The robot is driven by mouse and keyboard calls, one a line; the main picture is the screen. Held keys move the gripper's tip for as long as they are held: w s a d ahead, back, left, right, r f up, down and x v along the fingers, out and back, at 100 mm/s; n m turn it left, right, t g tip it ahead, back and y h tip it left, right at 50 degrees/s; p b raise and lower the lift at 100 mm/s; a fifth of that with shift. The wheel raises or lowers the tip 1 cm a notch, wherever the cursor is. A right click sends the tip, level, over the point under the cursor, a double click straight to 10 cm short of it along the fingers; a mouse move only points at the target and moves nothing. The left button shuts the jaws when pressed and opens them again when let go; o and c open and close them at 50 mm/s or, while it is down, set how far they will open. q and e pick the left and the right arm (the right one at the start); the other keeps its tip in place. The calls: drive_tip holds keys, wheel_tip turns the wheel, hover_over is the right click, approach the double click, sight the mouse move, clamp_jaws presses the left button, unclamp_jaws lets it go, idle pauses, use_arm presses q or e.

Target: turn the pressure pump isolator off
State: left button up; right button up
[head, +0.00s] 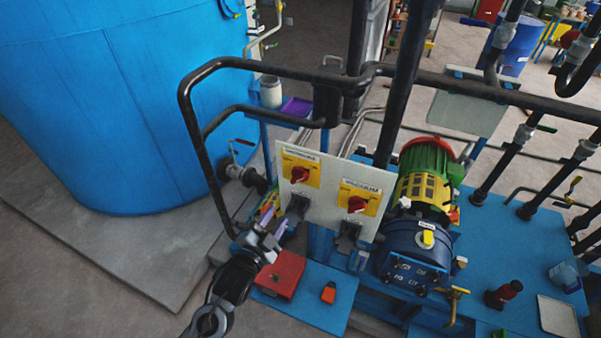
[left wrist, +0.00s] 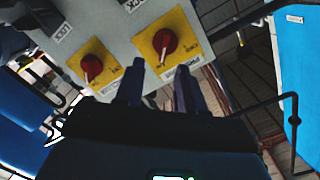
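The pressure pump isolator is a red rotary knob (head: 300,174) on a yellow plate, at the upper left of a pale panel (head: 325,215). A label above it is too small to read surely. In the left wrist view the panel appears turned over, and this knob (left wrist: 165,41) is on the right, just beyond the fingertips. My left gripper (head: 268,234) is below and left of the knob in the head view. Its two fingers (left wrist: 159,78) are apart with nothing between them. They look clear of the knob. My right gripper is not in view.
A second red knob (head: 357,204), labelled VACUUM, is close by on the same panel. A black pipe rail (head: 186,115) loops around the left of the panel. A red box (head: 280,275) lies below the gripper. A blue tank (head: 110,100) stands at left, a pump motor (head: 424,180) at right.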

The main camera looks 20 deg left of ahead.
sight(296, 181)
use_arm(q)
drive_tip(key=shift+t, duration=0.5)
drive_tip(key=w, duration=0.3)
drive_tip(key=w+b, duration=0.1)
drive_tip(key=w, duration=0.3)
drive_tip(key=w+d+r+b, duration=0.1)
drive_tip(key=w, duration=0.3)
drive_tip(key=shift+w, duration=0.15)
drive_tip(key=shift+w+d+f, duration=0.1)
drive_tip(key=shift+w, duration=0.85)
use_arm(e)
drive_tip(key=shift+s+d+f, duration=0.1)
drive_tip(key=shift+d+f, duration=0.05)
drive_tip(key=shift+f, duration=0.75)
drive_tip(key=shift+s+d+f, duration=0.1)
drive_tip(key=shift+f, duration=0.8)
use_arm(q)
clamp_jaws()
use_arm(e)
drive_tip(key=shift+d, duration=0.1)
